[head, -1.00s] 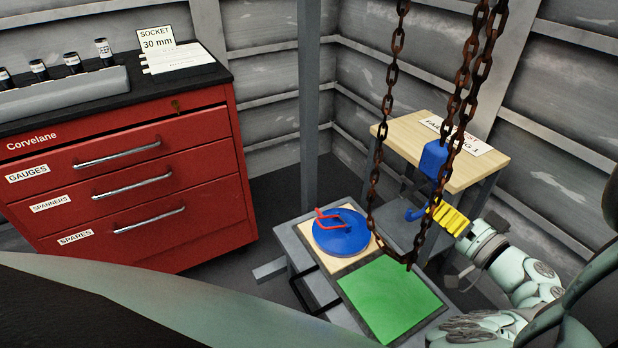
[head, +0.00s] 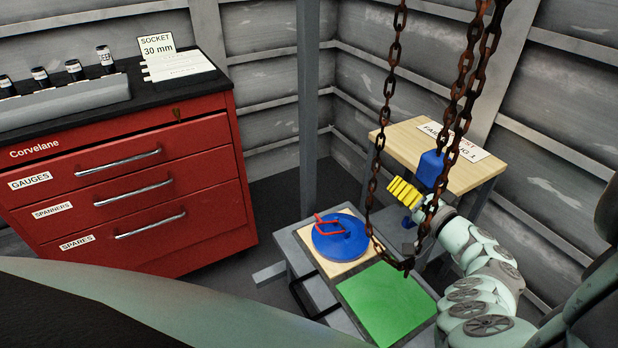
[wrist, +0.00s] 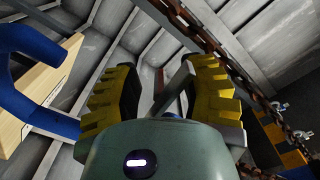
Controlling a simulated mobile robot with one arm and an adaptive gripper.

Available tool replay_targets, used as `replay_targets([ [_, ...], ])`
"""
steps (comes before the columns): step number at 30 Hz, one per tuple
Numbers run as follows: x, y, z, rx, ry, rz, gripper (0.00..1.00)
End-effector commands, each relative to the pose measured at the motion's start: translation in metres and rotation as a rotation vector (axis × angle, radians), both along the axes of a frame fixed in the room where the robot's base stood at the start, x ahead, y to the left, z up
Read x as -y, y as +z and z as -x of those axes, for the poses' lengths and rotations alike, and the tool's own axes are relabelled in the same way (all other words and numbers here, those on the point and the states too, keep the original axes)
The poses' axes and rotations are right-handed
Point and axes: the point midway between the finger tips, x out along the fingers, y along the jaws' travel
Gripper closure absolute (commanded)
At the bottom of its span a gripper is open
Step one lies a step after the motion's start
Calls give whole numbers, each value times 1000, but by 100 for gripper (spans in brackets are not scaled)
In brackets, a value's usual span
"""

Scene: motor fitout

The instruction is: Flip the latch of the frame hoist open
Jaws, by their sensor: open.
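The hoist's blue block (head: 431,168) hangs on the rusty chain (head: 459,95) in front of the wooden table. Part of its blue hook (head: 411,222) shows below my gripper; the wrist view shows a large blue hook-shaped curve (wrist: 22,85) at the left edge. I cannot make out the latch for certain. My gripper (head: 405,192) with yellow fingers is just left of the block and slightly lower. In the wrist view my gripper (wrist: 163,85) is open, with the blue curve outside its left finger. A small dark red shape between the fingers is unclear.
A loose chain loop (head: 374,190) hangs left of my gripper. The wooden table (head: 400,140) stands behind, the red drawer cabinet (head: 130,180) at left.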

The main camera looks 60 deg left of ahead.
Motion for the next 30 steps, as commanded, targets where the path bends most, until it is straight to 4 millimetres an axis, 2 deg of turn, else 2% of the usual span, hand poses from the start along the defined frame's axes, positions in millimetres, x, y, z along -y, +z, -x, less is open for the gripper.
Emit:
replay_targets([
  [3,-1,0,1,0,4,-1,59],
  [4,-1,0,1,0,4,-1,54],
  [18,0,0,1,0,2,-1,100],
  [30,0,0,0,-6,1,-2,100],
])
